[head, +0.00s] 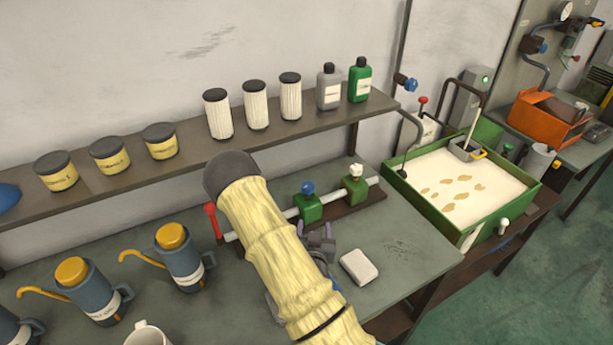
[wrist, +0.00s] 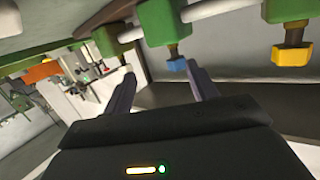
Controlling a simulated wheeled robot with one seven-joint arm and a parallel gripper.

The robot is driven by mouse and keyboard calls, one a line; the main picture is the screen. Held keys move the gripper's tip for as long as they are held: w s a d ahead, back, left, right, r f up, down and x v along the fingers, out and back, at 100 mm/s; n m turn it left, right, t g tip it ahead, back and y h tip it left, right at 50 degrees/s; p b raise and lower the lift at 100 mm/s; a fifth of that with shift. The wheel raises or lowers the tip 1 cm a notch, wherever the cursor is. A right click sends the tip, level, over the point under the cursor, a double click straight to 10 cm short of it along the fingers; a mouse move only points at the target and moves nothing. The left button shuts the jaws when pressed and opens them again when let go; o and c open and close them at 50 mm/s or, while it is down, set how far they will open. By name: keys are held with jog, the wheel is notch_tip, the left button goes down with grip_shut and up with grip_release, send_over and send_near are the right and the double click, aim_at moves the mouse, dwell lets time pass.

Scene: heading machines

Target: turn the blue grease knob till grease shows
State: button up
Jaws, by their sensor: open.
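The blue grease knob (head: 307,187) sits on top of a green block (head: 308,208) on a pale pipe along the bench. In the wrist view the blue knob (wrist: 177,65) shows below its green block (wrist: 162,20), between my finger lines and closer to the right finger. My gripper (wrist: 160,72) is open and empty, pointed toward the knob, with a gap left around it. In the head view my gripper (head: 318,242) is partly hidden by my yellow-sleeved arm, in front of the pipe. I can make out no grease at the block.
A white knob (head: 356,170) on another green block stands to the right, and a red handle (head: 211,220) to the left. A yellow knob (wrist: 292,57) shows in the wrist view. A pale block (head: 358,267) lies on the bench; oil cans (head: 180,258) stand left.

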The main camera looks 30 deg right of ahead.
jog(key=r+n+t, duration=0.1)
jog(key=s+a+r+n+t+p, duration=0.1)
jog(key=shift+r+t+y, duration=0.25)
jog(key=shift+t+y, duration=0.15)
jog(key=shift+w, duration=0.1)
jog(key=b, duration=0.7)
send_near(308, 183)
jog(key=shift+s+a+f, duration=0.4)
jog(key=shift+s+f, duration=0.05)
jog(key=shift+f, duration=0.3)
jog(key=b, duration=0.5)
jog(key=shift+w+d, duration=0.3)
jog(key=b+x, duration=0.2)
jog(key=b, duration=0.3)
jog(key=shift+w+d, duration=0.1)
jog(key=shift+w, duration=0.2)
jog(key=p+x, duration=0.1)
jog(key=x, duration=0.4)
jog(key=p+x, duration=0.1)
jog(key=x, duration=0.2)
jog(key=shift+w+d+r+p, duration=0.15)
jog(key=shift+w+r+p, duration=0.1)
jog(key=shift+w+p, duration=0.1)
